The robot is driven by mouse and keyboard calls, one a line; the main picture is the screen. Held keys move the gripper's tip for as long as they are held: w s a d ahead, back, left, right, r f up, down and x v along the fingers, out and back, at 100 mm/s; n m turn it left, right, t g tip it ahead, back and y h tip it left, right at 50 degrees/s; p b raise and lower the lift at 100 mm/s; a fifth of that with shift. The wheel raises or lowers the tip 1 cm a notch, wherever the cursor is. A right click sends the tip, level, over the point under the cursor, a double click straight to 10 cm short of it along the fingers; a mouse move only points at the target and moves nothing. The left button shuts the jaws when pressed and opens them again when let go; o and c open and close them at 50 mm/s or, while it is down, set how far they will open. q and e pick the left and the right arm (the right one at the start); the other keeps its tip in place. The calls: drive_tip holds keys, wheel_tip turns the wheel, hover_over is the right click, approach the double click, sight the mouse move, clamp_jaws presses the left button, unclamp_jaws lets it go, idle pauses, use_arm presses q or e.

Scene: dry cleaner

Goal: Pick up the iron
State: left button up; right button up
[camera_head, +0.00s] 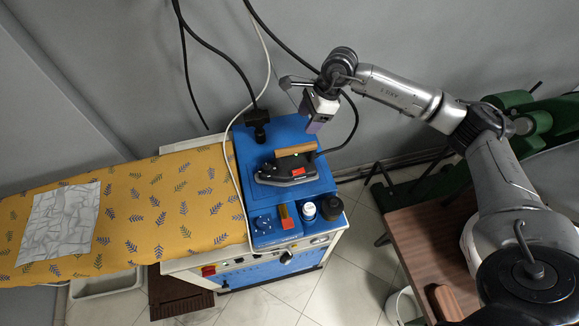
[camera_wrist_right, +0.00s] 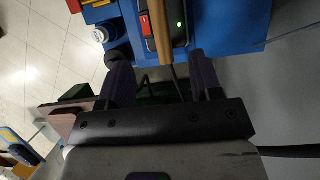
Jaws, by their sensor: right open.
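The iron (camera_head: 287,170) rests on the blue top of the ironing station (camera_head: 243,150). It has a dark body, a red label and a wooden handle (camera_head: 296,149). My right gripper (camera_head: 313,127) is above and behind the iron, close to the handle but apart from it. In the right wrist view, the iron's handle (camera_wrist_right: 160,32) runs from the top edge to just beyond the gap between the two open, empty fingers (camera_wrist_right: 157,62). A cable trails from the iron between the fingers. My left gripper is not seen.
A white-lidded bottle (camera_head: 308,211) and a dark round container (camera_head: 331,207) stand in front of the iron. A yellow ironing board (camera_head: 150,200) with a folded cloth (camera_head: 60,222) lies left. Cables hang behind. A brown table (camera_head: 425,240) stands right.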

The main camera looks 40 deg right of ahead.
sight(290, 148)
drive_tip(key=x, duration=0.8)
drive_tip(key=shift+a+p, duration=0.1)
drive_tip(key=shift+p, duration=0.25)
drive_tip(key=shift+w+a+f, duration=0.1)
drive_tip(key=shift+a+f, duration=0.2)
drive_tip(key=shift+f, duration=0.25)
drive_tip(key=p+x, duration=0.1)
drive_tip(key=x, duration=0.3)
drive_tip(key=shift+a+f, duration=0.15)
drive_tip(key=c, duration=1.1)
